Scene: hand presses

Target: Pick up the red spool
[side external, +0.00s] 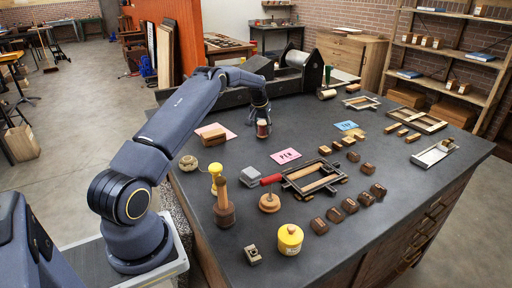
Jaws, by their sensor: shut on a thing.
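The red spool (263,131) is a small reddish-brown reel with pale ends, upright on or just above the dark worktop at the back left. My gripper (262,121) points down from above and is shut on it, with the fingers around its upper part. The fingers hide some of the spool. I cannot tell whether its base touches the worktop.
Left of the spool lies a pink card (222,127) with a wooden block (213,138). A press with a large roller (300,72) stands behind.

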